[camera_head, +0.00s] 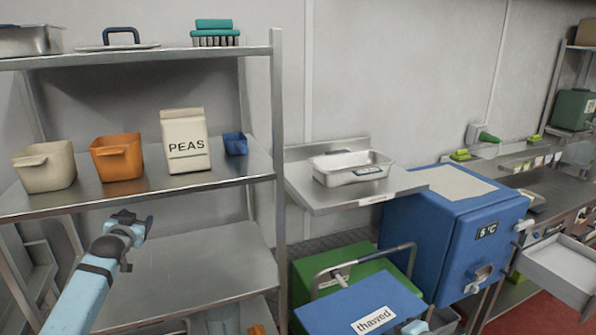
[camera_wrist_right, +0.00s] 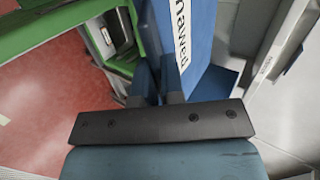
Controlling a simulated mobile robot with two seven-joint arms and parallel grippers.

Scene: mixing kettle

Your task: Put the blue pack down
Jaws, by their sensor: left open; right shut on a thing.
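The blue pack (camera_head: 345,303), labelled "thawed", is low in the head view, in front of a green box. Its label side also shows in the right wrist view (camera_wrist_right: 203,45). My right gripper (camera_wrist_right: 162,72) is shut on the blue pack at its edge; the exact contact is partly hidden by the fingers. My left gripper (camera_head: 135,226) is open and empty, in front of the shelf rack and below its middle shelf, far left of the pack.
A green box (camera_head: 328,278) with a grey handle (camera_head: 325,275) stands behind the pack. A blue cabinet (camera_head: 440,235) marked "5 °C" stands to the right. A steel wall shelf (camera_head: 325,200) holds a metal tray (camera_head: 352,167). The rack's lower shelf (camera_head: 200,270) has bare room.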

